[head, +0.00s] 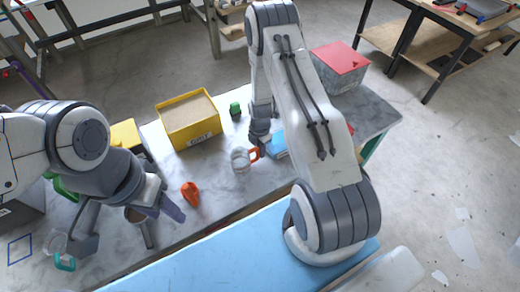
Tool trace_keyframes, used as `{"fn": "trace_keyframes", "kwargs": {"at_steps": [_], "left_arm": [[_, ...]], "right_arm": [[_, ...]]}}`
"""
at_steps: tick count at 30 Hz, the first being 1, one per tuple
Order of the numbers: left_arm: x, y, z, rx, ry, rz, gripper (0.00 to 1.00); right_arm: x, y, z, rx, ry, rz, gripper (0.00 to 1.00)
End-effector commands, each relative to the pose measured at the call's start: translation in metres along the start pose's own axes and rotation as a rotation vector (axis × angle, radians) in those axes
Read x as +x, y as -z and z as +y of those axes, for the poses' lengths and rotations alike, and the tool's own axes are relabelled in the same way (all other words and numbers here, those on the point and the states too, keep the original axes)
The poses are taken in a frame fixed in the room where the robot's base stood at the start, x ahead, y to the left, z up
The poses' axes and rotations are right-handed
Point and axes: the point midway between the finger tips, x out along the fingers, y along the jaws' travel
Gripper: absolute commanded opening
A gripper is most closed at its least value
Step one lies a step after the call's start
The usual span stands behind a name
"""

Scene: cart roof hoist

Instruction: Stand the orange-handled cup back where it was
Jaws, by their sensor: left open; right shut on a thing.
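The orange-handled cup (241,161) is a clear cup with its orange handle on the right, in the middle of the head view over the grey table. My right gripper (258,143) is shut at its handle side. The cup looks roughly upright; I cannot tell whether its base touches the table. My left gripper (128,232) is open and empty over the table's left part. A clear cup with a teal handle (64,262) is at the lower left, beside the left gripper's finger. A blue square outline (19,249) is marked on the table's far left.
A yellow bin (189,137) stands at the table's back, with a green block (235,108) beside it. An orange object (190,194) lies mid-table. A blue item (277,145) is right of the cup. A red-lidded box (339,72) stands at the far right end.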

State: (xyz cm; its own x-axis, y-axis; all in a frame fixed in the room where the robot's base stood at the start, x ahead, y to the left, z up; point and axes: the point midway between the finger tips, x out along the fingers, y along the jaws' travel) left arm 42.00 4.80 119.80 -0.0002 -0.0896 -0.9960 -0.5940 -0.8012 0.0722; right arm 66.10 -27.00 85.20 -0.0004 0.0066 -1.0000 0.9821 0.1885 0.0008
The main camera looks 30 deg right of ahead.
Motion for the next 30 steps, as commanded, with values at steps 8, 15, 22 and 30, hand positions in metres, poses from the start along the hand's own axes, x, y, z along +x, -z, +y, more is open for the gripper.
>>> {"fn": "trace_keyframes", "kwargs": {"at_steps": [8, 15, 22, 30], "left_arm": [[0.002, 0.0, 0.0, -0.001, 0.0, 0.0, 0.5], [0.0, 0.0, 0.0, -0.001, 0.0, 0.0, 0.5], [0.009, -0.001, -0.001, -0.001, 0.0, 0.0, 0.5], [0.026, -0.002, -0.002, -0.002, 0.0, 0.0, 0.5]], "right_arm": [[0.002, 0.0, 0.0, 0.0, 0.001, 0.0, 0.49], [-0.001, 0.0, 0.0, 0.0, 0.001, 0.0, 0.49], [-0.023, -0.001, 0.001, -0.001, -0.004, -0.002, 0.49], [-0.075, -0.001, 0.001, 0.0, -0.005, -0.002, 0.49]]}}
